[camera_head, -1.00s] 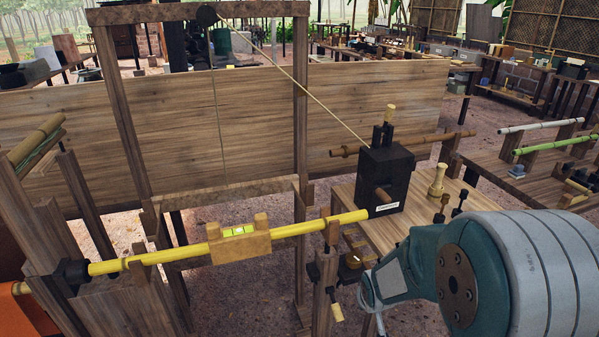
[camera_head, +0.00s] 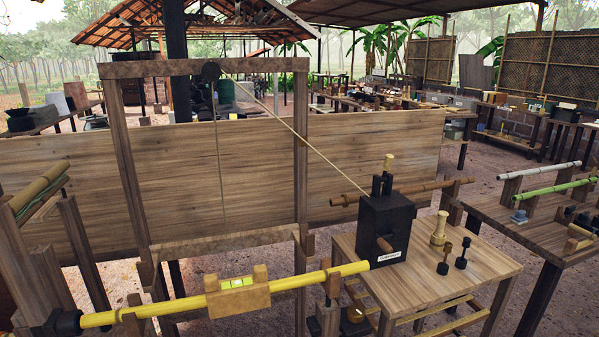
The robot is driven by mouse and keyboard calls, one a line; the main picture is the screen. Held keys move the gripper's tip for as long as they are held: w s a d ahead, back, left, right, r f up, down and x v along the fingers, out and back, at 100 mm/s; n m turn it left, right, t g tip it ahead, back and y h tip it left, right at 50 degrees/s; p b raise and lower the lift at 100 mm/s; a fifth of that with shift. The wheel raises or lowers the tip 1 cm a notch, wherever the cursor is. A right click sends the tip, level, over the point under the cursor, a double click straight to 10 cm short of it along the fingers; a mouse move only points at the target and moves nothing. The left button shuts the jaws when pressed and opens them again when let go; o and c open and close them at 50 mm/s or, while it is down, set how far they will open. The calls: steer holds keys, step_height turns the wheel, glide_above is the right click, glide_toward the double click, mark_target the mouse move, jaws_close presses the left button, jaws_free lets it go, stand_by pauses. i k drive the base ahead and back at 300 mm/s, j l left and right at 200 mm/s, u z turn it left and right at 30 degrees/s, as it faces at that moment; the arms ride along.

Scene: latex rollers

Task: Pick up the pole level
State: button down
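The pole level is a wooden block (camera_head: 262,297) with two raised knobs and a yellow-green vial (camera_head: 238,283) between them. It sits on the yellow pole (camera_head: 184,309), which slopes up slightly from lower left to the right. The pole's left end meets a dark fitting (camera_head: 64,323), and its right end is by the black labelled box (camera_head: 385,232). My gripper and arm are out of view, so nothing shows of the fingers.
A wooden frame with a cord and pulley (camera_head: 211,71) stands behind the pole, before a long plank wall (camera_head: 385,150). A small table (camera_head: 440,270) carries the black box, a pale wooden piece (camera_head: 440,228) and dark pegs. Another bench (camera_head: 500,214) is at right.

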mark_target(225, 298)
steer(key=i+j+u, duration=0.6)
steer(key=i+j, duration=0.15)
